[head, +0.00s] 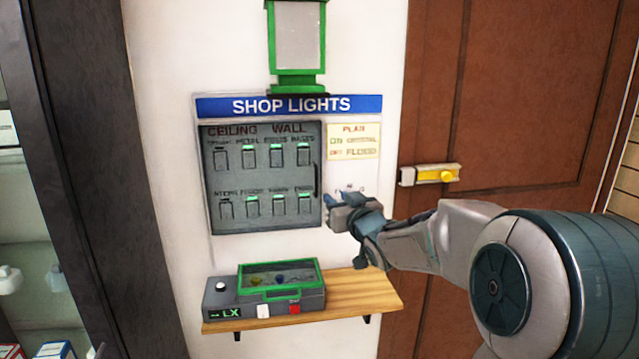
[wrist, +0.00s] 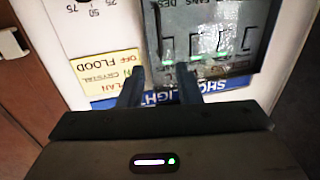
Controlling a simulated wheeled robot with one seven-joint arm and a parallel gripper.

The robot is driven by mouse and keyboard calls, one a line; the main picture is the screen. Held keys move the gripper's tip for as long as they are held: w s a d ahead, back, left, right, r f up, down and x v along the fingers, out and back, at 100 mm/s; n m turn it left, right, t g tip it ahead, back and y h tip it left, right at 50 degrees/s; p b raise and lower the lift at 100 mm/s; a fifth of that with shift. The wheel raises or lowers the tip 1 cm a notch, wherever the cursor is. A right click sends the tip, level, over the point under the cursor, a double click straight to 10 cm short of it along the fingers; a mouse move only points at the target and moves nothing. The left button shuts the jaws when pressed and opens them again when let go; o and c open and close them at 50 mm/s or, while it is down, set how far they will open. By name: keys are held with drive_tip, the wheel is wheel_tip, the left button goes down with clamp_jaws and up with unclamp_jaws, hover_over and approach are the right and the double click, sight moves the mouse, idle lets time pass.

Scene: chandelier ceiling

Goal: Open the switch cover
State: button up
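The switch cover (head: 262,180) is a dark, see-through panel over two rows of switches under the blue SHOP LIGHTS sign. It looks closed, lying over the switches. Its thin dark upright handle (head: 317,180) is on the right edge. My gripper (head: 335,201) is just right of the handle's lower end, in front of the white board. In the wrist view, which is turned upside down, the cover (wrist: 215,62) fills the upper right. My gripper (wrist: 161,80) has its two fingers apart with nothing seen between them. Whether the fingers touch the board or cover, I cannot tell.
A wooden shelf (head: 360,290) below holds a grey box with a green-framed lid (head: 280,278). A green-framed lamp (head: 298,45) hangs above the sign. A yellow plan label (head: 353,142) is beside the cover.

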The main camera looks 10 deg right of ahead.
sight(317, 181)
drive_tip(key=w, duration=0.4)
drive_tip(key=w+a+p, duration=0.1)
drive_tip(key=w, duration=0.2)
drive_tip(key=w+a+p, duration=0.1)
drive_tip(key=w, duration=0.3)
drive_tip(key=shift+w+a, duration=0.2)
drive_tip(key=shift+w, duration=0.15)
drive_tip(key=shift+c, duration=0.3)
clamp_jaws()
